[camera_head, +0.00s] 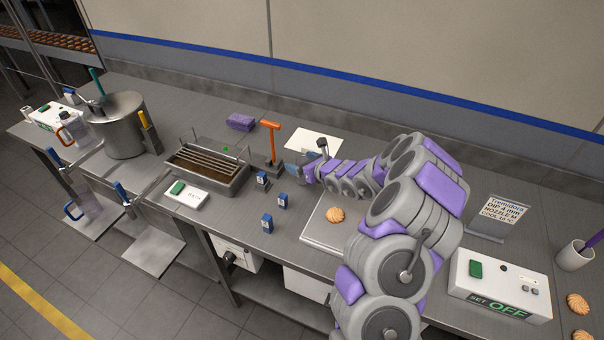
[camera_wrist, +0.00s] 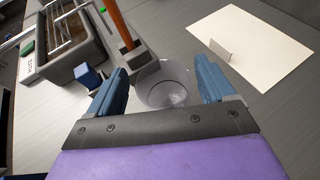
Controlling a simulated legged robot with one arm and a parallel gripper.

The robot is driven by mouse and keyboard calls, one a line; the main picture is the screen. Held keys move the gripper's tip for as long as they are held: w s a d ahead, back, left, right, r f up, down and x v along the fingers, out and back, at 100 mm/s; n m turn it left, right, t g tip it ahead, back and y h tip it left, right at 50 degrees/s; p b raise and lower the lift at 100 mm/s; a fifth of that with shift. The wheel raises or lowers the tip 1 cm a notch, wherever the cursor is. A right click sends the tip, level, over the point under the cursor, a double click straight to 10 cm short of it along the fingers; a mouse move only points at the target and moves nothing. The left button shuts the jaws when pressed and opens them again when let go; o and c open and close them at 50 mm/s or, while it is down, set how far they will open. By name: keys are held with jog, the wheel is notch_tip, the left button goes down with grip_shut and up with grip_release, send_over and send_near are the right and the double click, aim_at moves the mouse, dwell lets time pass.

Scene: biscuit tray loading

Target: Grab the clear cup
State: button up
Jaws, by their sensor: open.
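A clear cup (camera_wrist: 167,88) stands on the steel counter in the wrist view, its round rim seen from above. My gripper (camera_wrist: 160,72) is open, with one blue finger on each side of the cup. Whether either finger touches the cup I cannot tell. In the head view my gripper (camera_head: 297,166) is small, over the counter beside the orange-handled tool, and the cup cannot be made out clearly there.
An orange-handled tool (camera_head: 271,140) stands close left of my gripper, by a dipping tray (camera_head: 239,188). A pale sheet (camera_wrist: 255,45) lies behind. Small blue blocks (camera_head: 267,223) and a biscuit (camera_head: 335,215) are nearer. A control box (camera_head: 500,285) is at right.

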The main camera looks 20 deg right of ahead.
jog(key=shift+d, duration=0.1)
jog(key=shift+d, duration=0.3)
jog(key=c, duration=0.5)
jog(key=shift+a, duration=0.2)
jog(key=c, duration=0.6)
jog(key=shift+o, duration=0.2)
